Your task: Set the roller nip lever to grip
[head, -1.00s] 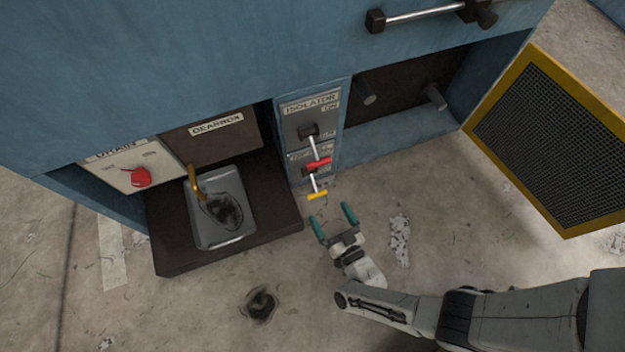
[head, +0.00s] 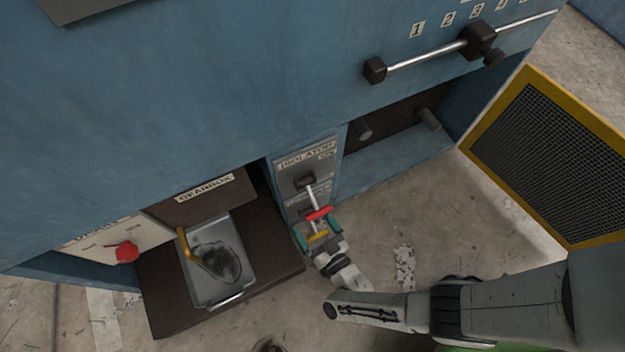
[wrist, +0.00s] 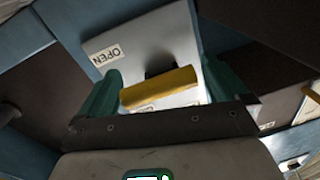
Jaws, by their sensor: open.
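The yellow-handled lever (head: 318,237) is the lower of two levers on the grey panel (head: 293,209) of the blue machine; I take it as the roller nip lever. Its handle (wrist: 158,90) crosses the middle of the wrist view. A plate behind it has an OPEN label (wrist: 106,54); other lettering is partly hidden by the handle. My gripper (head: 316,230) is open, with its green fingers on either side of the yellow handle. In the wrist view the gripper (wrist: 162,76) shows a finger near each end of the handle; contact cannot be told.
The red-handled isolator lever (head: 319,213) is just above, close to my fingers. A dark ledge with a grey tray (head: 208,289) is at left, with a red knob (head: 126,251) beyond. A yellow-framed mesh guard (head: 548,150) stands at right.

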